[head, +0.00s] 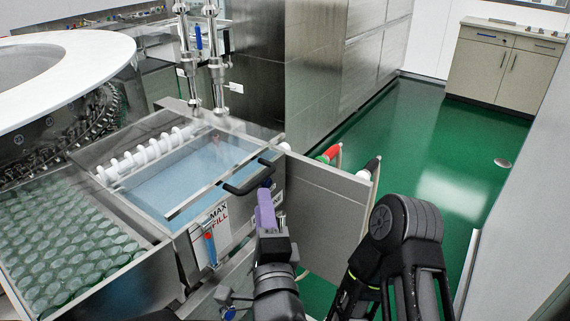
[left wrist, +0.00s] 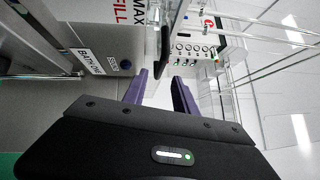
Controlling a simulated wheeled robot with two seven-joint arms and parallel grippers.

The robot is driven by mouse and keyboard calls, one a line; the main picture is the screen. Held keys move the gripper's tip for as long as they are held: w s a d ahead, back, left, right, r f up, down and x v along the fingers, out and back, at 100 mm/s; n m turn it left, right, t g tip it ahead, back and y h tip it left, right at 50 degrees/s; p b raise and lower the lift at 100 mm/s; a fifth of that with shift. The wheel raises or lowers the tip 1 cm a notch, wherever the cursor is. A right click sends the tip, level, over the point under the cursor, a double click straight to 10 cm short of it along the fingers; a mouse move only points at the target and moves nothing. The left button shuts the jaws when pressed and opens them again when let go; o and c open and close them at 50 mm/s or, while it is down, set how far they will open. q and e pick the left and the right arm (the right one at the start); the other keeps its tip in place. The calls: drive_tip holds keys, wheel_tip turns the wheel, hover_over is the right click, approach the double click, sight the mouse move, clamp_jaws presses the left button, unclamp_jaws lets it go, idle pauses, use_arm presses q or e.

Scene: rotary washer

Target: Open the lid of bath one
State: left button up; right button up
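Bath one (head: 207,240) is a steel tank of pale blue liquid in the middle of the head view, with a MAX FILL mark on its front. Its clear lid (head: 178,208) appears to lie flat over the tank. A black bar handle (head: 245,186) is at the lid's front edge. My left gripper (head: 265,192) is just in front of the handle's right end; whether it touches is unclear. The BATH ONE label (left wrist: 88,59) shows there too. My right gripper is out of view.
A basket of several glass vials (head: 70,240) is left of the bath. A white ring-shaped top (head: 95,60) stands behind it. A steel panel (head: 325,215) juts out right of the bath.

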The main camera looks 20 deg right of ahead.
sight(259, 177)
use_arm(q)
drive_tip(key=shift+d, duration=0.1)
drive_tip(key=shift+w+r, duration=0.1)
drive_tip(key=shift+w, duration=0.1)
drive_tip(key=w, duration=0.5)
drive_tip(key=w+r+p, duration=0.1)
drive_tip(key=w, duration=0.1)
drive_tip(key=shift+w+d, duration=0.25)
drive_tip(key=shift+d, duration=0.1)
clamp_jaws()
idle(0.3)
idle(1.1)
